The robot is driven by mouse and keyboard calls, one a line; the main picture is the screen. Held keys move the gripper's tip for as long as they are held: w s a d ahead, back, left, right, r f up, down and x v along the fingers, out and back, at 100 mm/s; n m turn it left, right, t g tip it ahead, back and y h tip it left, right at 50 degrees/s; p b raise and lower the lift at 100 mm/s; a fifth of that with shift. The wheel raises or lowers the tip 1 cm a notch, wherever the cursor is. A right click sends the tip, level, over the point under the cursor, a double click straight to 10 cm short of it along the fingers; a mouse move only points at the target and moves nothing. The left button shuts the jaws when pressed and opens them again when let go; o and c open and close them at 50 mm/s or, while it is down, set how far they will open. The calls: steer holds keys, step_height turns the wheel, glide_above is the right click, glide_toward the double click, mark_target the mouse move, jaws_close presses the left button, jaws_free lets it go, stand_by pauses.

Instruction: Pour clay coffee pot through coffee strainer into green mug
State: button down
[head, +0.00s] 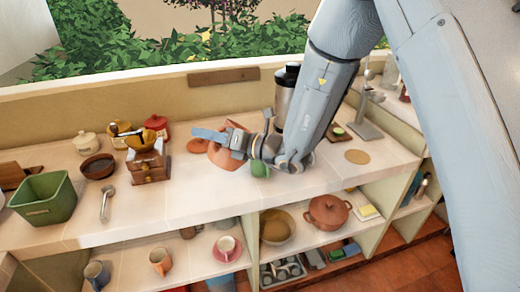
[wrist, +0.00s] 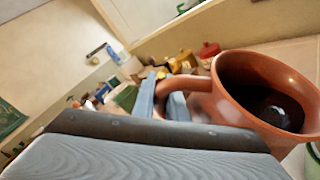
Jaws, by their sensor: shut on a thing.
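The clay coffee pot (head: 229,158) is reddish-brown, at the middle of the counter in the head view, partly covered by my gripper (head: 226,139). In the wrist view my gripper (wrist: 163,98) is shut on the handle of the clay coffee pot (wrist: 232,100). The pot's wide mouth faces the wrist camera, with a dark inside. The green mug (head: 260,170) is just right of the pot, mostly hidden behind my gripper; a green rim (wrist: 313,158) at the wrist view's right edge seems to be it. I cannot clearly make out the coffee strainer.
A wooden coffee grinder (head: 150,166), a metal scoop-like tool (head: 106,204), a dark bowl (head: 97,167) and a green bin (head: 45,199) stand to the left. A clay lid (head: 198,146) lies behind the pot. A dark-topped metal canister (head: 285,92) stands behind my arm. The front middle counter is clear.

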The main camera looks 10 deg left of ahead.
steer(key=shift+w+d+r+m+y+b, duration=0.35)
steer(key=shift+w+d+r+m+y, duration=0.25)
steer(key=shift+w+r+m+y, duration=0.3)
stand_by(2.6)
steer(key=s+a+f+n+h+b, duration=0.1)
steer(key=s+a+f+n+h, duration=0.2)
steer(key=f, duration=0.2)
steer(key=s+a+f+n+t+h+b, duration=0.1)
steer(key=s+a+f+n+h, duration=0.1)
steer(key=s+f+n, duration=0.1)
steer(key=shift+s+a+f+n+h, duration=0.4)
steer(key=shift+f+n, duration=0.3)
steer(key=shift+f, duration=0.15)
